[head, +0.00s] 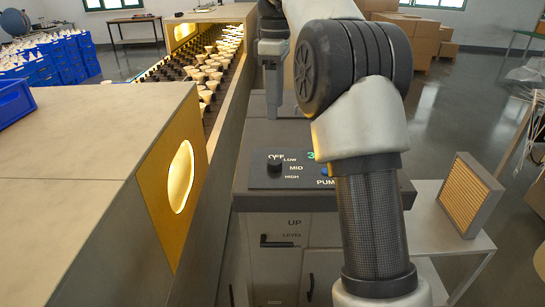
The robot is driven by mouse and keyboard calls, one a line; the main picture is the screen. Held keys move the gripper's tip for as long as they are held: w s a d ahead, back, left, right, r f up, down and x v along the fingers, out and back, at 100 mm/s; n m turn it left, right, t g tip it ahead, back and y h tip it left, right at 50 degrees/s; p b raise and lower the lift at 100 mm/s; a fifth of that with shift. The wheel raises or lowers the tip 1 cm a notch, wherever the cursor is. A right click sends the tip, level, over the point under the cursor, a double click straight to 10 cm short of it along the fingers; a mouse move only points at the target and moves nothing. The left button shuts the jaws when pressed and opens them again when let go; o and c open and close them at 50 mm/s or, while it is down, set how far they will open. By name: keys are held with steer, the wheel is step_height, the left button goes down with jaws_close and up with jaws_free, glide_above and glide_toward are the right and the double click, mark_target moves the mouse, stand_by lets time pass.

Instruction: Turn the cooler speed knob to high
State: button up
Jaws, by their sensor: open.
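The cooler speed knob (274,164) is a small black knob on the dark top panel of the grey cooler cabinet (225,187). White labels OFF, LOW, MID and HIGH stand around its upper and right sides. The knob's pointing direction is too small to tell. My gripper (273,108) hangs pointing down beyond the knob, higher in the picture and apart from it. It is open with nothing seen in it; its finger gap is hard to make out. My arm covers the right part of the panel, including part of the PUMP label.
A blue button (325,171) sits right of the knob, close to my arm. The cabinet front has a level lever (277,243). A side table with a framed filter (470,195) stands right.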

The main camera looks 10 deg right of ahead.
mark_target(275, 161)
step_height(275, 161, down, 16)
steer(key=b, duration=0.3)
steer(key=shift+f+b, duration=0.2)
steer(key=shift+b, duration=0.2)
steer(key=shift+c, duration=0.4)
steer(key=c, duration=1)
steer(key=shift+o, duration=0.2)
